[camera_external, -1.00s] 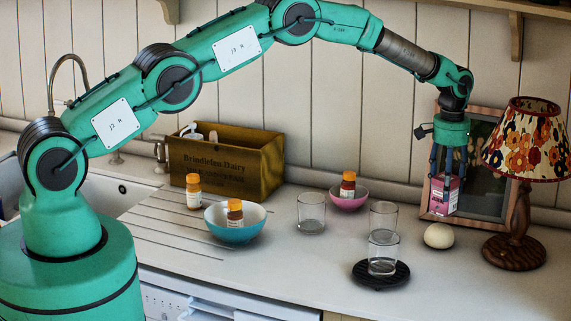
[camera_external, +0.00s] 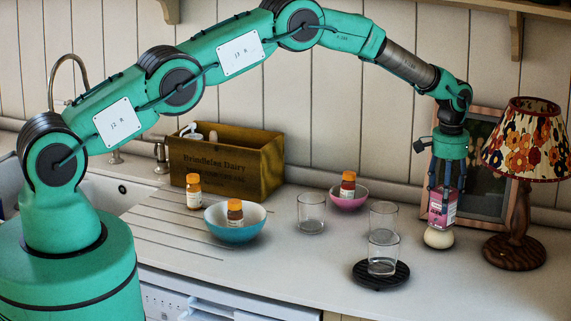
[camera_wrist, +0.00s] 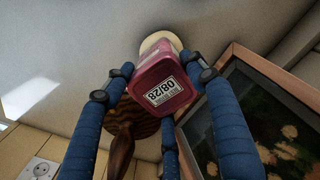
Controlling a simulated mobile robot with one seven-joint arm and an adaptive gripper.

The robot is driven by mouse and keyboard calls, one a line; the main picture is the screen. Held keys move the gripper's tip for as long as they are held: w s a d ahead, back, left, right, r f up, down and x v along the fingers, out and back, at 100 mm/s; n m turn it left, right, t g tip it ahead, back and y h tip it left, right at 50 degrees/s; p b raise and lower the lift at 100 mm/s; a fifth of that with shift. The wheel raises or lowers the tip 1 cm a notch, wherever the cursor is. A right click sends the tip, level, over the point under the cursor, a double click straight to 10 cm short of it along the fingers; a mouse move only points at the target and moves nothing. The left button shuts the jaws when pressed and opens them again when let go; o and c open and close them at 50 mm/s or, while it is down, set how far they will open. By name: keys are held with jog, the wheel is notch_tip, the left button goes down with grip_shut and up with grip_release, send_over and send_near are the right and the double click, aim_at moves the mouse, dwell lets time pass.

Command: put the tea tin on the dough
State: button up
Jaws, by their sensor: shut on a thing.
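The tea tin (camera_external: 442,208) is a pink box with a pale panel, held upright in my gripper (camera_external: 443,195). In the wrist view the tin (camera_wrist: 162,84) shows a date label, with blue fingers on both sides of it. The dough (camera_external: 438,238) is a pale round ball on the counter, directly below the tin in the external view. In the wrist view part of the dough (camera_wrist: 160,41) shows beyond the tin. The tin's lower edge is at or just above the dough's top; I cannot tell whether they touch.
A lamp (camera_external: 519,190) with a flowered shade stands close on the right. A framed picture (camera_external: 483,190) leans on the wall behind. A pink bowl (camera_external: 349,200) is farther left.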

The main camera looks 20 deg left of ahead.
jog(key=shift+f, duration=0.15)
jog(key=o, duration=1.8)
jog(key=shift+r, duration=0.2)
notch_tip(320, 180, up, 12)
jog(key=b, duration=0.1)
jog(key=shift+b, duration=0.35)
jog(key=shift+a, duration=0.1)
